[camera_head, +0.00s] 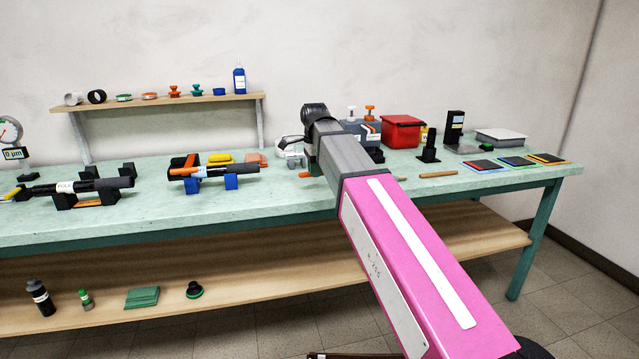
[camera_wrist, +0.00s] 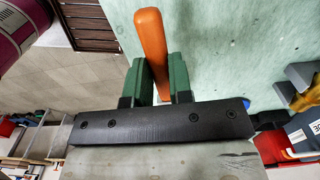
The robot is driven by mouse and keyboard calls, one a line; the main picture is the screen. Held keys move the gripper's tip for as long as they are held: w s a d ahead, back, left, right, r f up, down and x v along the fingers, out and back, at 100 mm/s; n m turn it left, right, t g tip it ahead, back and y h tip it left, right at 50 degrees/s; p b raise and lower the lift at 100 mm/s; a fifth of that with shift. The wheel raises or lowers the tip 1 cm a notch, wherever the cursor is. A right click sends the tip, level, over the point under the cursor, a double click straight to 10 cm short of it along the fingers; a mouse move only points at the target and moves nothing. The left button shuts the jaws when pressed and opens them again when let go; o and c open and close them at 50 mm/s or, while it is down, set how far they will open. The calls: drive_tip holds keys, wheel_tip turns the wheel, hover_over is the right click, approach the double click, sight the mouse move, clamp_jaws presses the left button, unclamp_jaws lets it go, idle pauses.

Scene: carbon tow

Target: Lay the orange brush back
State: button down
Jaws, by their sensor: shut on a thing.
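The orange brush (camera_wrist: 150,35) shows in the wrist view as a smooth, rounded orange handle. My gripper (camera_wrist: 159,68) is shut on it, with a green finger on each side. The handle sticks out past the fingertips, over the pale green bench top (camera_wrist: 215,45). Its bristle end does not show clearly. In the head view my arm hides the gripper. A small orange piece (camera_head: 304,174) shows beside the arm, and I cannot tell whether it is part of the brush.
Blue supports (camera_head: 231,182) and black supports (camera_head: 66,201) carry dark tubes on the bench's left. A red box (camera_head: 402,131), a black stand (camera_head: 429,150), a wooden rod (camera_head: 438,174) and coloured pads (camera_head: 517,161) lie right of my arm. The bench's front edge is clear.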

sight(319, 189)
drive_tip(key=shift+w+d+f, duration=0.35)
drive_tip(key=shift+w+f, duration=0.05)
drive_tip(key=shift+w, duration=0.1)
drive_tip(key=shift+w+d+f, duration=0.3)
drive_tip(key=shift+w+f, duration=0.05)
drive_tip(key=shift+w, duration=0.15)
drive_tip(key=shift+f, duration=2)
drive_tip(key=shift+f, duration=0.1)
drive_tip(key=c, duration=1)
unclamp_jaws()
wheel_tip(319, 189, up, 12)
drive_tip(key=shift+r, duration=0.15)
